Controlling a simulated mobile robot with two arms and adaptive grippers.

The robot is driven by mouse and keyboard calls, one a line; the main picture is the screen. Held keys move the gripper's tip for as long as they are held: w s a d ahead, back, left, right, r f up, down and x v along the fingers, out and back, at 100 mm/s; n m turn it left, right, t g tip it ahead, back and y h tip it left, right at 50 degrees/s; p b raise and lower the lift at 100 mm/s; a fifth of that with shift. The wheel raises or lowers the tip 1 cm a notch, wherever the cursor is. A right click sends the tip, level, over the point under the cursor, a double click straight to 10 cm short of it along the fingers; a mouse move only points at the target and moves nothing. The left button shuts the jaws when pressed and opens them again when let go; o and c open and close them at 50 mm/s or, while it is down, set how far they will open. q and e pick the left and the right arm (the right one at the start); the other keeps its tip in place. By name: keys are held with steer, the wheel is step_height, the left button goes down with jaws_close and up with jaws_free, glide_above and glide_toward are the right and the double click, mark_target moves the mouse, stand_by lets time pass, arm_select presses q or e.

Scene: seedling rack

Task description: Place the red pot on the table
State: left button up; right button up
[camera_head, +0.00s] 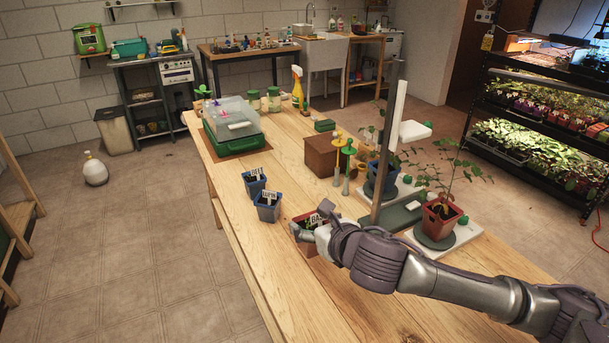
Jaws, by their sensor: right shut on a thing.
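A small red pot (303,244) with a white label is at the middle of the wooden table (275,300), near its left edge. My right gripper (318,232) comes in from the right and is shut on this pot, covering its right side. I cannot tell whether the pot's base touches the wood. A larger red-brown pot (439,222) with a leafy plant stands farther right on a white base. My left gripper is not in view.
Two small blue pots (267,210) stand just behind the held pot. A brown box (323,156), green and yellow stakes (347,160) and a post (386,150) stand beyond. A clear-lidded green tray (232,140) is at the far end. The near table is clear.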

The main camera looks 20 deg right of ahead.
steer(key=shift+w+d+r, duration=0.3)
steer(key=shift+w, duration=0.25)
steer(key=shift+w+a+f+b, duration=0.15)
steer(key=shift+w+a+f, duration=0.45)
steer(key=shift+w+f, duration=1.2)
steer(key=shift+w+a+f+b, duration=0.15)
steer(key=shift+w+a+f, duration=0.5)
steer(key=shift+w+f, duration=1.15)
steer(key=shift+w+a+f+b, duration=0.15)
steer(key=shift+w+a+f, duration=0.45)
steer(key=shift+w+f, duration=1.2)
steer(key=o, duration=1.2)
steer(key=shift+f, duration=0.1)
